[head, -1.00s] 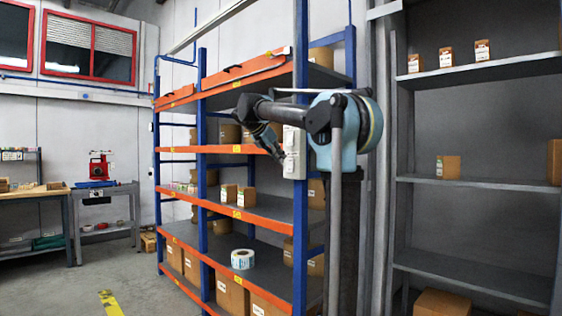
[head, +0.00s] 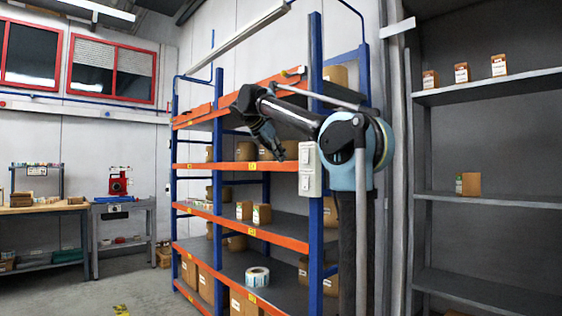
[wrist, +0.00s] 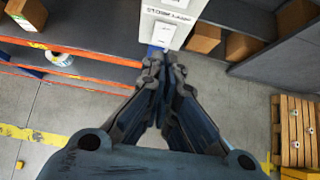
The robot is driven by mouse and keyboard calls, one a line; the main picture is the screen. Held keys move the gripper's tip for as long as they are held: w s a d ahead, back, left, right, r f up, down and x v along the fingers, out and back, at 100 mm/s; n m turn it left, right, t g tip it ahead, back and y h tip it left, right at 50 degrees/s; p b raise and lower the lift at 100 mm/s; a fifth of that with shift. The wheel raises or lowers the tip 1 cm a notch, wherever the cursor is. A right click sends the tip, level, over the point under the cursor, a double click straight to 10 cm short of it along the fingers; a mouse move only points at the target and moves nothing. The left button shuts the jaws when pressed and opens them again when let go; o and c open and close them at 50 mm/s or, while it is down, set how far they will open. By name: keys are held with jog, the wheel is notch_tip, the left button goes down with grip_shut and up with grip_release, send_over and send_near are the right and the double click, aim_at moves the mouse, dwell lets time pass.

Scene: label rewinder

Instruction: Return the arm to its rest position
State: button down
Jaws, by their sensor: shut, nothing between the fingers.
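My gripper (head: 272,146) hangs at the end of my raised arm, pointing down in front of the orange and blue shelf rack (head: 258,165) in the head view. In the wrist view my gripper (wrist: 168,62) has its dark fingers drawn together at the tips. Nothing shows between them. A white box with switches (head: 310,170) is just right of the gripper in the head view.
A label roll (head: 257,276) lies on a low rack shelf. A red machine (head: 118,182) stands on a grey table (head: 125,203) at the left. Grey shelves with small boxes (head: 462,73) are at the right. A pallet (wrist: 298,130) lies on the floor. Open floor is at the left.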

jog(key=shift+f, duration=0.1)
jog(key=s+d+f+m+g+y, duration=0.1)
jog(key=s+d+f+m, duration=0.3)
jog(key=s+f, duration=0.3)
jog(key=s+d+f+m+g+y, duration=0.1)
jog(key=s+d+f+m, duration=0.3)
jog(key=f, duration=0.5)
jog(key=s+d+f+m+g+y, duration=0.1)
jog(key=s+d+f+m, duration=0.25)
jog(key=s+f, duration=0.4)
jog(key=s+f+m+y, duration=0.1)
jog(key=s+f+m, duration=0.3)
jog(key=f, duration=0.6)
jog(key=s+f+m+y, duration=0.2)
jog(key=s+f+m, duration=0.3)
jog(key=s+f, duration=0.4)
jog(key=s+a+f+m+y, duration=0.1)
jog(key=s+f+m, duration=0.3)
jog(key=f, duration=0.9)
jog(key=s, duration=0.3)
jog(key=shift+s+m+g+y, duration=0.25)
jog(key=shift+m+g+y, duration=0.05)
jog(key=shift+m, duration=0.05)
jog(key=shift+d+f, duration=0.1)
